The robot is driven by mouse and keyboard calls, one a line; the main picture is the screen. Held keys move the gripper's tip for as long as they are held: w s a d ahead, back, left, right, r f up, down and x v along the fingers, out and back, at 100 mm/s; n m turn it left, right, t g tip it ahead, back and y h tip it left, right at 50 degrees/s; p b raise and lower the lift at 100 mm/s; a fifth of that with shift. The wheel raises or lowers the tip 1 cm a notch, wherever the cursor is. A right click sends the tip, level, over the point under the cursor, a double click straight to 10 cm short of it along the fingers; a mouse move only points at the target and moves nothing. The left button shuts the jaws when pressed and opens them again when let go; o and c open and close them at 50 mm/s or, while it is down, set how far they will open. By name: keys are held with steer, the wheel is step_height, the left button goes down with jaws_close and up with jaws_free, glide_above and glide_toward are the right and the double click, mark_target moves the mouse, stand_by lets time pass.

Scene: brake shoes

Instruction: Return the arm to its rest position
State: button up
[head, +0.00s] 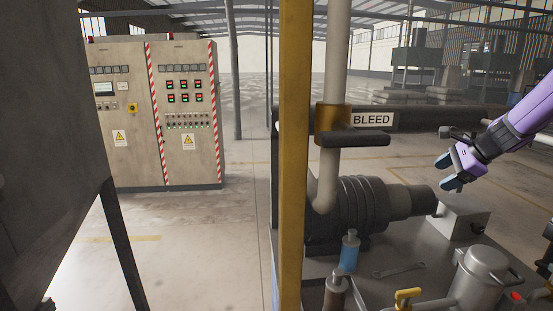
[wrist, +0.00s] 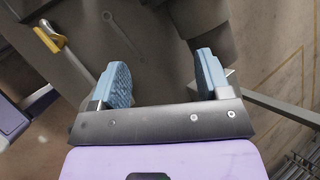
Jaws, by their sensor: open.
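My gripper (head: 447,172) is at the right of the head view, on the end of my purple arm, raised above the grey bench. Its two blue fingertips stand apart with nothing between them. In the wrist view my gripper (wrist: 164,84) also shows open and empty, with bench parts below it. The fingers touch nothing that I can see. The rest of my arm runs out of the head view at the right edge.
A vertical pipe with a black BLEED lever (head: 355,139) stands left of my gripper, behind a yellow post (head: 292,160). A motor (head: 350,205), blue bottle (head: 349,252), wrench (head: 399,270), grey box (head: 462,219) and metal canister (head: 482,275) occupy the bench. Control cabinets (head: 135,155) stand far left.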

steer(key=s+a+r+n+g+h, duration=0.1)
steer(key=s+a+r+n, duration=0.4)
steer(key=s+a, duration=0.25)
steer(key=s+a+r+n+g+h, duration=0.15)
steer(key=s+a+r+n, duration=0.25)
steer(key=s+a+n, duration=0.4)
steer(key=s+a+n+t+h, duration=0.1)
steer(key=s+n, duration=0.6)
steer(key=s, duration=1.2)
steer(key=shift+a+t+h, duration=0.35)
steer(key=shift+a+h, duration=0.2)
steer(key=shift+h, duration=0.2)
steer(key=shift+w+r, duration=0.1)
